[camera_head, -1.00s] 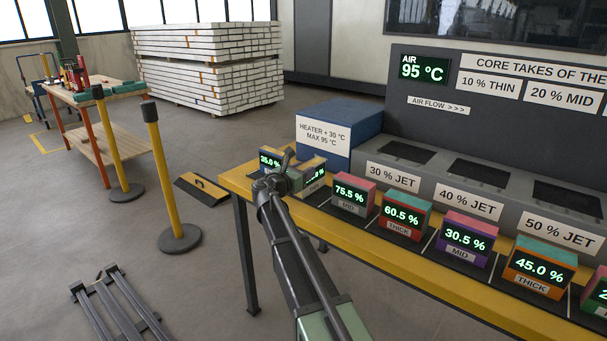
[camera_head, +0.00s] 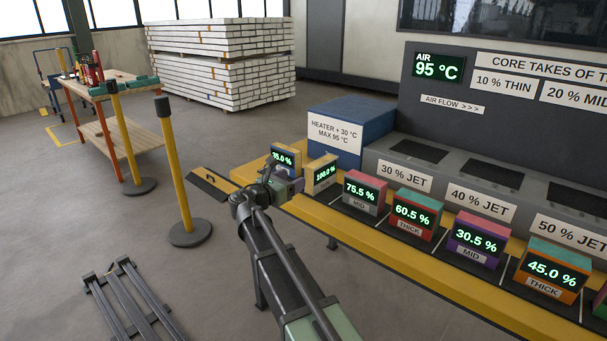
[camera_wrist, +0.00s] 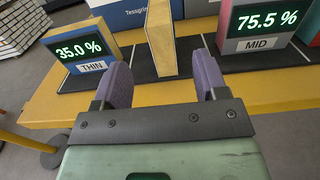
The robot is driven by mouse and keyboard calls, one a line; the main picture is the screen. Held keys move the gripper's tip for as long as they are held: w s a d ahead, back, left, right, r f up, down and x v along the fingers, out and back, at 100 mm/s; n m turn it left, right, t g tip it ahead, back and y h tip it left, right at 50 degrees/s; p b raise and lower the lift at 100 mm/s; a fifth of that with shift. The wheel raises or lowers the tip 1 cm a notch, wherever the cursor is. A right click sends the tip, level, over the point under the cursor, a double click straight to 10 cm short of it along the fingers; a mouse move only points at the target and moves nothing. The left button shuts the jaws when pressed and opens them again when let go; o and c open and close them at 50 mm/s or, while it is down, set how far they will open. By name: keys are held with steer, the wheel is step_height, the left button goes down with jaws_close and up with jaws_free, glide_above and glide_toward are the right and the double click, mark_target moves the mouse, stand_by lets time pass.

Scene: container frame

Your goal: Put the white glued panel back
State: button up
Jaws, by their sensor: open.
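No single panel can be told for certain as the white glued one; a stack of white bars or panels (camera_head: 218,65) stands on the far floor. My gripper (camera_head: 287,186) is open and empty at the left end of the yellow-edged bench (camera_head: 375,240). In the wrist view its purple fingers (camera_wrist: 163,78) are apart. A slim yellow and wood-coloured block reading 100.0 % (camera_head: 321,174) stands just beyond the gap between them; it also shows in the wrist view (camera_wrist: 160,38). The blue and yellow THIN block reading 35.0 % (camera_wrist: 82,49) stands left of it.
To the right stand a 75.5 % MID block (camera_head: 366,192), a 60.5 % THICK block (camera_head: 414,214) and more blocks. Behind is a blue heater box (camera_head: 350,117). Yellow posts (camera_head: 175,170) and a wooden work table (camera_head: 130,140) stand left. Floor between is mostly clear.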

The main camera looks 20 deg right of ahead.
steer(key=s+a+f+m+g+y, duration=0.1)
steer(key=s+f+m+g+y, duration=0.5)
steer(key=s+f+m, duration=0.7)
steer(key=s+a+f+m+g+y, duration=0.1)
steer(key=s+a+f+m+y, duration=0.1)
steer(key=s+a+m+y, duration=0.5)
steer(key=s+a+f+m+g+y, duration=0.1)
steer(key=s+a+f+m+y, duration=0.3)
steer(key=s, duration=0.6)
step_height(320, 180, up, 22)
steer(key=n+p, duration=0.1)
steer(key=p, duration=1.9)
steer(key=shift+w+a+r+h+p, duration=0.2)
steer(key=shift+w+r+h+p, duration=0.05)
steer(key=shift+w+h+p, duration=0.1)
